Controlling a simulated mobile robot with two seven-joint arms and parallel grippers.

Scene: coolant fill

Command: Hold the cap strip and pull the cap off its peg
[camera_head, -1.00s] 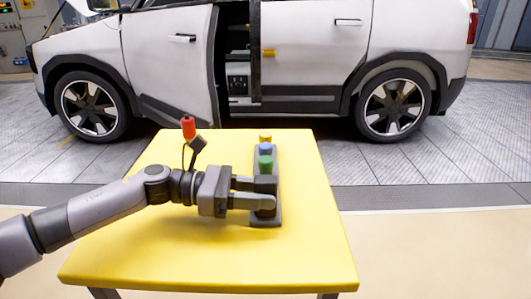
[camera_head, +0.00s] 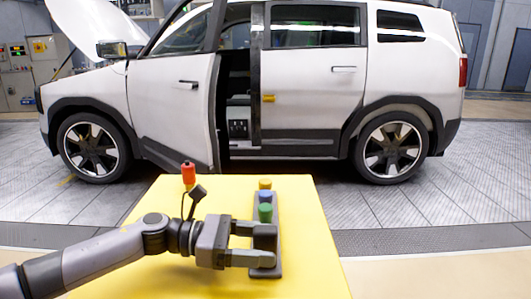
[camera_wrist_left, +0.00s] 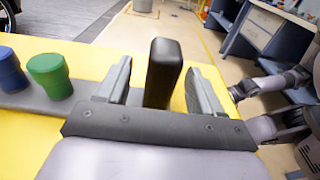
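The dark grey cap strip (camera_head: 274,225) lies on the yellow table, with green (camera_head: 265,212), blue (camera_head: 265,196) and yellow (camera_head: 265,184) caps along it. The green cap (camera_wrist_left: 49,74) and blue cap (camera_wrist_left: 9,70) also show in the left wrist view. At the strip's near end stands a dark upright block (camera_wrist_left: 163,72). My left gripper (camera_head: 262,245) has a finger on each side of this block, with gaps visible in the wrist view. My right gripper (camera_wrist_left: 241,92) is small at the right of the wrist view; its fingers are unclear.
The yellow table (camera_head: 315,245) is clear right of the strip. A red piece (camera_head: 188,173) shows near its far edge, beside a dark part above my left wrist. A white car (camera_head: 310,90) with an open door stands beyond. Desks (camera_wrist_left: 262,25) stand far off.

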